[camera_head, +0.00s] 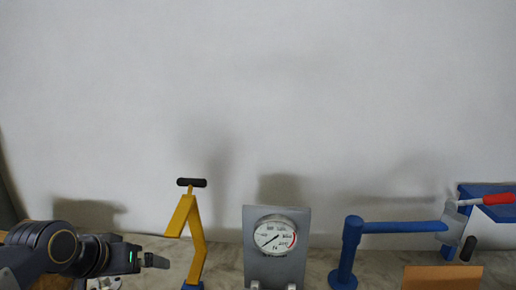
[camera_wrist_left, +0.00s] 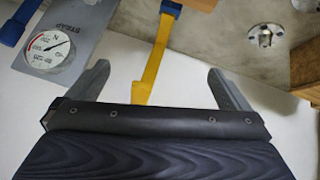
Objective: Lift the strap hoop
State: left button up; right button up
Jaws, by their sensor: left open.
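A yellow bent strap (camera_head: 192,235) with a black crossbar (camera_head: 191,183) on top rises from a blue base (camera_head: 193,286); I take it for the strap hoop. In the left wrist view the yellow strap (camera_wrist_left: 156,62) runs up the picture between my finger tips to a blue block (camera_wrist_left: 171,8). My left gripper (camera_head: 155,261) comes in from the left in the head view, just left of the strap. Its jaws (camera_wrist_left: 157,67) are open and appear empty. Whether the strap lies truly between the fingers in depth I cannot tell. My right gripper is not in view.
A grey panel with a round gauge (camera_head: 275,236) stands right of the strap. Further right are a blue post with an arm (camera_head: 347,251), a brown block (camera_head: 441,277) and a blue box with a red handle (camera_head: 484,199). A pale wall (camera_head: 270,90) is behind.

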pick_arm(q)
jog(key=s+d+f+g, duration=0.1)
jog(key=s+d+f, duration=0.1)
jog(key=s+f, duration=0.3)
jog(key=s+d+f+n+g+h, duration=0.1)
jog(key=s+f, duration=0.4)
jog(key=s, duration=0.8)
jog(key=shift+s+d+f, duration=0.25)
jog(key=shift+d, duration=0.65)
